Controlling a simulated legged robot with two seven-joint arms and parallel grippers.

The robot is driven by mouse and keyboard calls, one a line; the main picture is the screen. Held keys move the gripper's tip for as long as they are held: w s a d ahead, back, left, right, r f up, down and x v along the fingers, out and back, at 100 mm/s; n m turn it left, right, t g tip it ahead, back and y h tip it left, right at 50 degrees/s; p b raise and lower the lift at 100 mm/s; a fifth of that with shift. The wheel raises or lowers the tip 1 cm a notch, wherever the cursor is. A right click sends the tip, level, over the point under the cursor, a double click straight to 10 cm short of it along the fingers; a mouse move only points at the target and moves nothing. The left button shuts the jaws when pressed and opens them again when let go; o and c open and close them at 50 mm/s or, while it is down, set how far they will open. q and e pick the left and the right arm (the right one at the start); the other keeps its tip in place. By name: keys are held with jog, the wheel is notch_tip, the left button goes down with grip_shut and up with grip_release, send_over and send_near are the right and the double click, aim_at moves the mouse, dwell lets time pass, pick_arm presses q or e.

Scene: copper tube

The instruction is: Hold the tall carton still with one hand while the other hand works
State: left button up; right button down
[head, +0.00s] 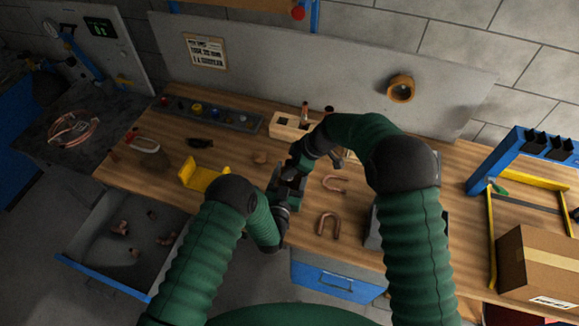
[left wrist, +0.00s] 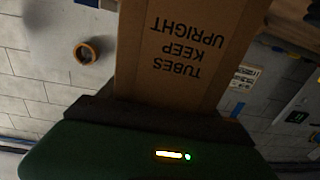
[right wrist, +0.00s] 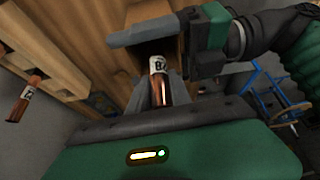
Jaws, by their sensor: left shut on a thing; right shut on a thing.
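The tall brown carton (left wrist: 180,50), printed "TUBES KEEP UPRIGHT", fills the middle of the left wrist view; the print shows upside down there. My left gripper (head: 284,190) is shut on it. In the right wrist view the left gripper's finger lies across the carton (right wrist: 152,14). My right gripper (head: 297,163) is shut on a copper tube (right wrist: 158,90) with a white label, close to the carton. I cannot tell whether the tube touches the carton or enters it. In the head view the arms hide most of the carton and the held tube.
A wooden rack (head: 285,129) with upright tubes stands behind the grippers. Bent copper tubes (head: 328,222) lie on the bench. A yellow cradle (head: 203,177) is at left, an open drawer (head: 110,285) below it. A cardboard box (head: 537,268) and blue frame (head: 490,165) stand at right.

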jog(key=shift+w+d, duration=0.3)
jog(key=shift+d, duration=0.25)
jog(key=shift+w+d, duration=0.3)
jog(key=shift+d, duration=0.25)
jog(key=c, duration=1.1)
grip_release()
jog(key=v, duration=1.2)
pick_arm(q)
jog(key=o, duration=1.5)
jog(key=shift+c, duration=0.2)
pick_arm(e)
jog(key=shift+f, duration=0.1)
